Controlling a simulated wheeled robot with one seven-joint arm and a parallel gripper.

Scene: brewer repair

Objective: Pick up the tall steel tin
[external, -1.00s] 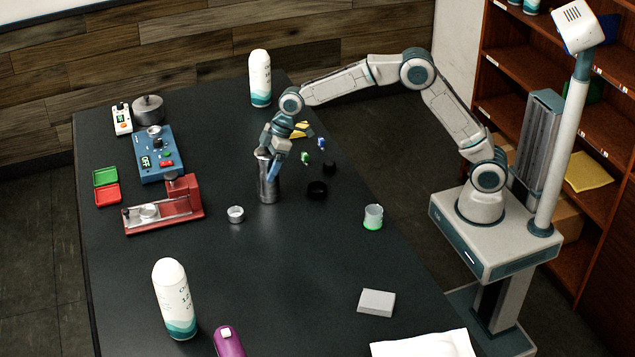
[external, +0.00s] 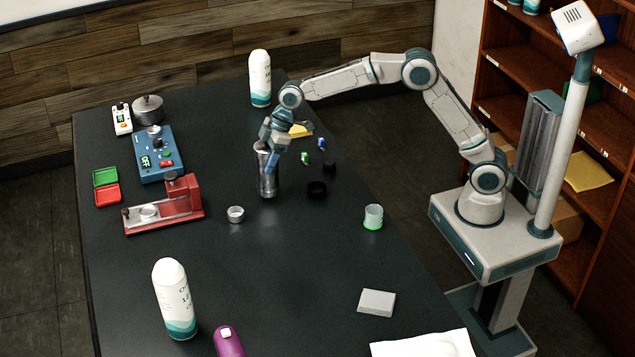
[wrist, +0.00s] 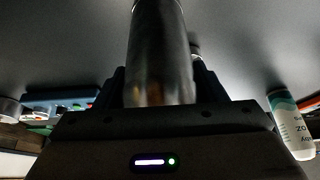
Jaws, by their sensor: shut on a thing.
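The tall steel tin (external: 267,180) is a shiny grey cylinder, upright near the middle of the dark table in the external view. My gripper (external: 270,155) is at its upper part, shut on it. In the wrist view the tin (wrist: 160,50) stands large between the two fingers of my gripper (wrist: 160,88). The tin seems slightly above the table, but the gap is hard to tell. Part of its upper side is hidden by my gripper.
A small steel cup (external: 236,214), a black ring (external: 317,189) and a clear green-based cup (external: 373,217) stand nearby. A red press (external: 165,205) and blue device (external: 157,153) are left. White bottles (external: 260,78) stand at back and front (external: 175,298).

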